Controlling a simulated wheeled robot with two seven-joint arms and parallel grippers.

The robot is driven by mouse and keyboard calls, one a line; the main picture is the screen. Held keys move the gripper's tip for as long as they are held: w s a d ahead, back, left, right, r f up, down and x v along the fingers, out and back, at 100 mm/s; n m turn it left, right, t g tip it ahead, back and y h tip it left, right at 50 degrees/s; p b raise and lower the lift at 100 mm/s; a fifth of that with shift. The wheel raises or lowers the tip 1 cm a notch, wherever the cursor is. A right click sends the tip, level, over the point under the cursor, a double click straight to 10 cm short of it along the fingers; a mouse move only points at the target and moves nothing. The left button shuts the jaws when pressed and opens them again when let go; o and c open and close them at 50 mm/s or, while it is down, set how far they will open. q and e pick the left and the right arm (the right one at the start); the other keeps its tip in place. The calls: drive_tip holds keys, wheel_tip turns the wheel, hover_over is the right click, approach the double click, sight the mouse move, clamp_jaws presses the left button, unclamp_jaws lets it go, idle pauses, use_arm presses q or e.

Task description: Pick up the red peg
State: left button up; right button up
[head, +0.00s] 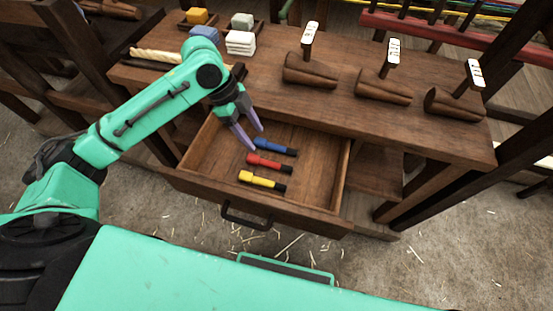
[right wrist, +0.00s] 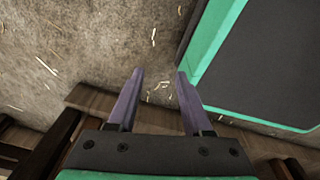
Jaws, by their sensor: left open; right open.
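The red peg (head: 268,162) has a dark end and lies in the open drawer (head: 318,186). It lies between a blue peg (head: 274,147) and a yellow peg (head: 262,181). My left gripper (head: 254,138) is open, with its purple fingers pointing down over the drawer near the blue and red pegs. Nothing shows between its fingers. My right gripper (right wrist: 158,75) is open and empty in the right wrist view, with bare floor beyond its fingertips. It does not show in the head view.
The bench top (head: 330,112) above the drawer holds several wooden tools with white tags and some blocks, including a yellow block (head: 196,16). The drawer handle (head: 246,217) faces my base. Straw-strewn floor (head: 440,250) is clear at the right.

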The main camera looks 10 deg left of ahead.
use_arm(q)
hover_over(272, 163)
drive_tip(key=a, duration=0.2)
drive_tip(key=f, duration=0.6)
drive_tip(key=shift+s+a+b, duration=0.15)
drive_tip(key=shift+s+b, duration=0.1)
drive_tip(key=shift+b, duration=0.05)
drive_tip(key=x, duration=0.5)
drive_tip(key=shift+w+a+f+b, duration=0.1)
drive_tip(key=shift+w+f+b, duration=0.1)
drive_tip(key=shift+w+b, duration=0.1)
drive_tip(key=shift+f, duration=0.4)
clamp_jaws()
use_arm(e)
drive_tip(key=s, duration=0.1)
drive_tip(key=s+f, duration=0.1)
drive_tip(key=shift+s+d+f, duration=0.2)
drive_tip(key=shift+s, duration=0.15)
